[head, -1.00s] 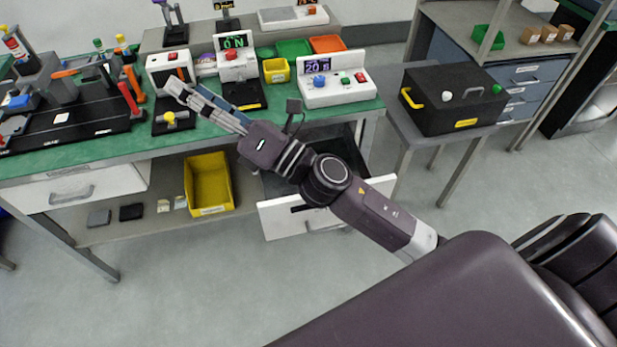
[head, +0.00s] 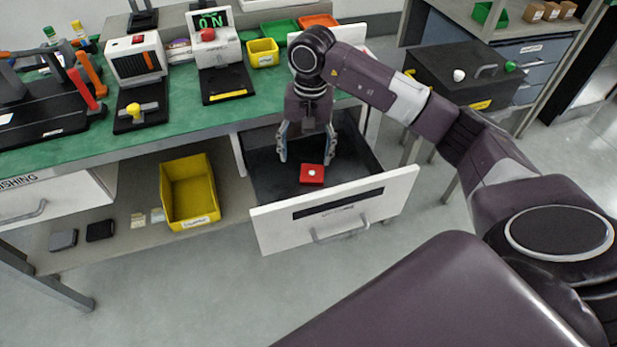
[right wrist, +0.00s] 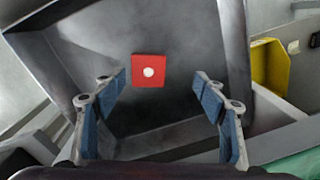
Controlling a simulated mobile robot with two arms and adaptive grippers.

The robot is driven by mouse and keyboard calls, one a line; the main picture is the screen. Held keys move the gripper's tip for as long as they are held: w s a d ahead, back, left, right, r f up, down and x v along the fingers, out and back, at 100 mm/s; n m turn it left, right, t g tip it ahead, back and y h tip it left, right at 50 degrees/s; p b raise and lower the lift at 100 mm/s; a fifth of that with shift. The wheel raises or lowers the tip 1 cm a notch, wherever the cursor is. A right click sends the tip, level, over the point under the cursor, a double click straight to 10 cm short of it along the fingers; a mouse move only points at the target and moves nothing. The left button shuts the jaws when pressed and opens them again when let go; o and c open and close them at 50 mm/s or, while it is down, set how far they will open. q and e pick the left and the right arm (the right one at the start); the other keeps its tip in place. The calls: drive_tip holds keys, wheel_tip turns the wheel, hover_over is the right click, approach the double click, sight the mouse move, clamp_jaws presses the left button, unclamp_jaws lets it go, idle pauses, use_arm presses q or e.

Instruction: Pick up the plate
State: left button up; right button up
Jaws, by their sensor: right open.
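The plate is a small red square (head: 311,174) with a white round spot in its middle. It lies on the dark floor of the open drawer (head: 330,208). In the right wrist view the red plate (right wrist: 148,71) lies ahead of the fingers, apart from them. My right gripper (head: 306,158) points down into the drawer, open and empty, its blue-padded fingers on either side of and behind the plate. In the right wrist view my right gripper (right wrist: 163,92) shows both fingers wide apart. My left gripper is not in view.
The drawer's white front stands out below the green workbench (head: 185,110). A yellow bin (head: 190,192) sits on the shelf to the left. A black box (head: 465,75) stands on a stand at the right. Drawer walls surround the plate, with bare floor around it.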

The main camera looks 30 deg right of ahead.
sight(312, 173)
drive_tip(key=shift+d+f+h, duration=0.15)
drive_tip(key=shift+d+h, duration=0.15)
drive_tip(key=shift+d, duration=0.5)
drive_tip(key=shift+d+f, duration=0.15)
drive_tip(key=shift+f, duration=0.15)
drive_tip(key=f, duration=0.6)
drive_tip(key=shift+w+d+f, duration=0.15)
drive_tip(key=shift+w+f, duration=0.05)
drive_tip(key=shift+f, duration=0.15)
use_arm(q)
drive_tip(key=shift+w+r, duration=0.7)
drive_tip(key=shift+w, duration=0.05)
use_arm(e)
drive_tip(key=shift+c, duration=0.6)
drive_tip(key=c, duration=1.2)
